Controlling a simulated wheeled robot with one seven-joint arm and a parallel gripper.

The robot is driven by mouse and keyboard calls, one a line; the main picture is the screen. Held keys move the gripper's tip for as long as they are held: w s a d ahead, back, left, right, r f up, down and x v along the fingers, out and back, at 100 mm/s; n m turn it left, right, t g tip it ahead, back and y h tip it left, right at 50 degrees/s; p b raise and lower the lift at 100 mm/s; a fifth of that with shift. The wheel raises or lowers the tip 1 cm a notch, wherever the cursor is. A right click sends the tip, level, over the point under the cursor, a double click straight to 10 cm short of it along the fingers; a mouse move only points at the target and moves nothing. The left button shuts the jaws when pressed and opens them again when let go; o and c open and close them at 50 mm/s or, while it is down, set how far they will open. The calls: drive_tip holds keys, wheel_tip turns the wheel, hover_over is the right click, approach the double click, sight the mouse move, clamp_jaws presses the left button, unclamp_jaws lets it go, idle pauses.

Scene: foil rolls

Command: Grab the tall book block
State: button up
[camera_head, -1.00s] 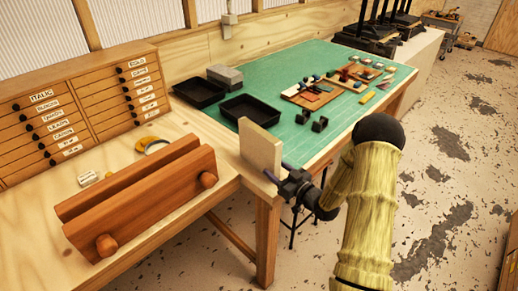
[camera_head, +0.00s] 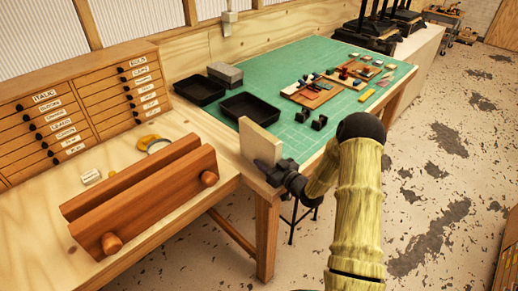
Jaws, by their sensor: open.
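The tall book block (camera_head: 262,142) is a pale, flat, upright block. It stands at the near left corner of the green-topped table, by the wooden bench. My gripper (camera_head: 266,167) is open at the block's lower right edge. One dark finger shows in front of the block's lower part. The other finger is hard to make out, so I cannot tell whether the jaws are around the block or only beside it.
A wooden press (camera_head: 140,200) lies on the bench to the left. Two black trays (camera_head: 247,108) and a grey block (camera_head: 225,73) sit behind the book block. Small black pieces (camera_head: 319,122) stand to its right on the green mat (camera_head: 300,60). Label drawers (camera_head: 80,110) stand at the far left.

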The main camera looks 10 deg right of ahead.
sight(268, 136)
clamp_jaws()
drive_tip(key=shift+r, duration=0.2)
wheel_tip(268, 136, up, 10)
drive_tip(key=shift+f+b, duration=0.15)
drive_tip(key=shift+b, duration=0.85)
